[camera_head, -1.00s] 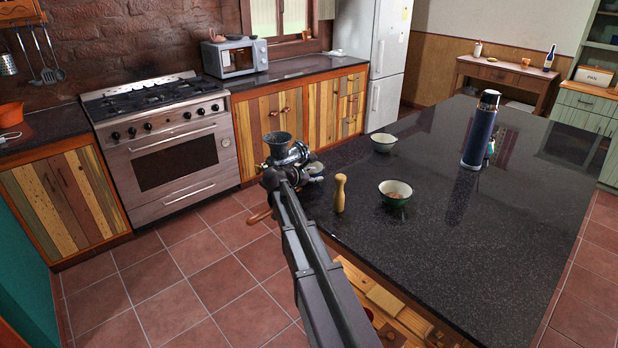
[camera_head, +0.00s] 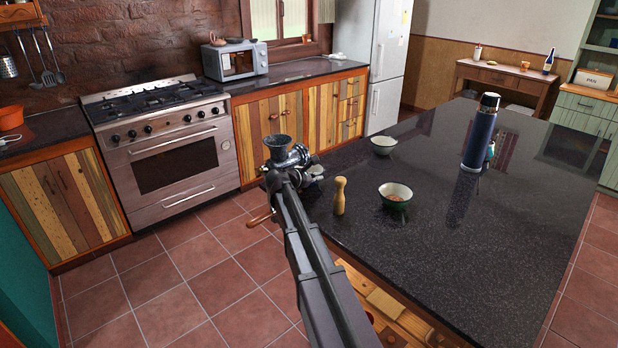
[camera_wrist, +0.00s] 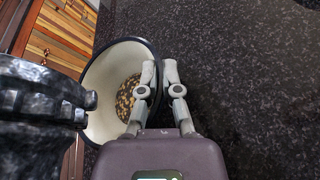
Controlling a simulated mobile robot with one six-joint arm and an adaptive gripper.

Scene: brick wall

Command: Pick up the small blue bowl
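The small blue bowl (camera_wrist: 97,112) fills the left middle of the wrist view. It has a cream inside, a dark blue rim and brown, nut-like bits in the bottom. My gripper (camera_wrist: 160,72) straddles the bowl's right wall, one finger inside and one outside. The fingers are close together, with the wall between them. In the head view only a pale part of this bowl (camera_head: 316,170) shows, beside the meat grinder and my arm. My fingertips are hidden there. I cannot tell whether the bowl still touches the counter.
A dark metal meat grinder (camera_head: 278,150) stands close to the bowl at the counter's edge (camera_head: 470,290). A wooden pepper mill (camera_head: 340,196), a green bowl (camera_head: 396,194), a pale bowl (camera_head: 384,145) and a blue flask (camera_head: 480,135) stand farther right. The counter's front right is clear.

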